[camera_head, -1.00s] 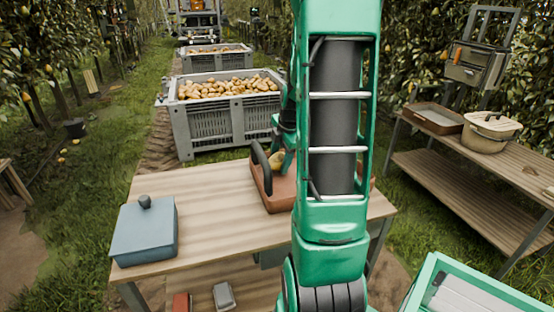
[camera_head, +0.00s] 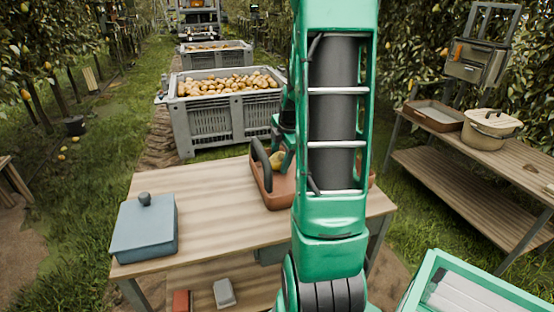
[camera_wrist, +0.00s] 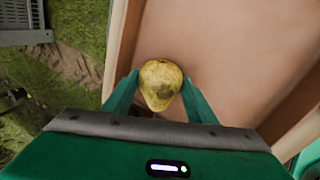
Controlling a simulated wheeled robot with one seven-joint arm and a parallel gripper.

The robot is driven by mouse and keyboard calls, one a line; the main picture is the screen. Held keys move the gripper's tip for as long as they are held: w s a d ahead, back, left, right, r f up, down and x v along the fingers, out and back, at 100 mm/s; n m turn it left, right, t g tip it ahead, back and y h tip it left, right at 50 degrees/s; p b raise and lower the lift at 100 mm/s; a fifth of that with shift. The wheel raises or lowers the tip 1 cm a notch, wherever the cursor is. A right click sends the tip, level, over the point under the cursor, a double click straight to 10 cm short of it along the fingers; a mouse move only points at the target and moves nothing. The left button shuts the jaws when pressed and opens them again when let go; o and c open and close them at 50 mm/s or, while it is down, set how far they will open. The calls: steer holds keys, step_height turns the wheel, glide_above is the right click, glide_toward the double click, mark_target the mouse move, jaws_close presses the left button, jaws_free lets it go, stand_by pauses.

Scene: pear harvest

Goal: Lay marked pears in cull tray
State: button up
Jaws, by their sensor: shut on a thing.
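A yellow pear (camera_wrist: 160,84) with a dark brown blotch sits between the two green fingers of my gripper (camera_wrist: 160,97) in the wrist view. The fingers are shut on its sides. In the head view the pear (camera_head: 277,160) shows at the left part of a reddish-brown tray (camera_head: 281,197) with a dark arched handle. The tray's smooth inside (camera_wrist: 235,55) fills much of the wrist view beneath the pear. I cannot tell whether the pear touches the tray floor. My arm hides the right part of the tray.
The tray stands at the back of a wooden table (camera_head: 205,215). A lidded blue-grey box (camera_head: 145,230) is at its left front; the middle is clear. Crates of pears (camera_head: 225,115) stand behind. A side bench at right holds a brown tray (camera_head: 436,117) and a lidded pot (camera_head: 489,132).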

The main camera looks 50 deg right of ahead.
steer(key=o, duration=1.2)
steer(key=shift+o, duration=0.2)
steer(key=v, duration=1)
steer(key=shift+r, duration=0.35)
steer(key=s+a+f+m+g+y, duration=0.1)
steer(key=s+a+f+m+g, duration=0.1)
steer(key=s+a+m, duration=1.6)
steer(key=shift+a+f+m+g+y, duration=0.25)
steer(key=shift+a+m+g, duration=0.45)
steer(key=shift+a+m, duration=0.45)
